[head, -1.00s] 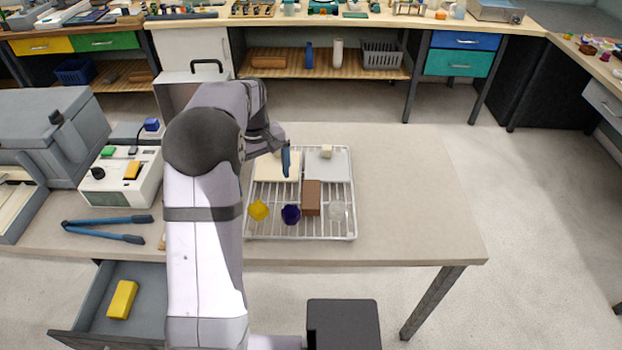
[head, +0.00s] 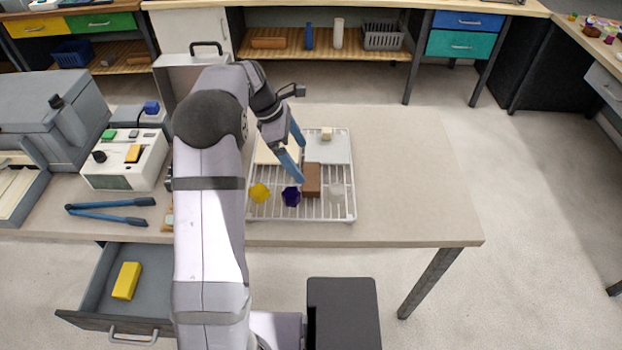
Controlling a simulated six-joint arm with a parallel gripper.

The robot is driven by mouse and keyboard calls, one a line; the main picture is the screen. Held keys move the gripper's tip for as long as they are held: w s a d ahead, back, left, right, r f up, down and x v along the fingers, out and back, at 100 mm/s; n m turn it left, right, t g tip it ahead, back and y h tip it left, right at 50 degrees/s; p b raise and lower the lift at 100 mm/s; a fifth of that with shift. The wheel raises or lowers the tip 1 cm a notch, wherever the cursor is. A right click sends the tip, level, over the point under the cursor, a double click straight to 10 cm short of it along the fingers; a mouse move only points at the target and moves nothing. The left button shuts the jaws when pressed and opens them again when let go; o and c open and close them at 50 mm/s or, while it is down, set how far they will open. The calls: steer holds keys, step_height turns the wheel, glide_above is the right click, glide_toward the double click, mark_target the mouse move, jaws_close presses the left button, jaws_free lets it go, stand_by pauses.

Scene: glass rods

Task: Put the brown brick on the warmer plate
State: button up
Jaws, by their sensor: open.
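The brown brick (head: 313,180) stands on the white wire rack (head: 352,205), right of the dark purple piece. Two flat plates lie at the back of the rack: a cream plate (head: 263,152) on the left, partly hidden by my gripper, and a cooler greyish-white plate (head: 337,152) on the right with a small cream block (head: 326,133) on it. My gripper (head: 301,163) has blue fingers, open and empty. It is above the rack near the brick's upper left; I cannot tell whether a finger touches the brick.
A yellow piece (head: 259,193), a dark purple piece (head: 291,197) and a clear glassy piece (head: 336,190) sit along the rack's front. A white device (head: 125,160) and blue-handled tongs (head: 108,212) are left of my arm. The table's right side is clear.

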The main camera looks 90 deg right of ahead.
mark_target(311, 176)
steer(key=shift+p+x, duration=1.55)
steer(key=shift+x, duration=2.05)
steer(key=shift+a, duration=0.15)
steer(key=shift+c, duration=0.3)
steer(key=c, duration=1)
steer(key=shift+r, duration=0.1)
step_height(311, 176, up, 10)
steer(key=b, duration=0.2)
steer(key=shift+b, duration=0.4)
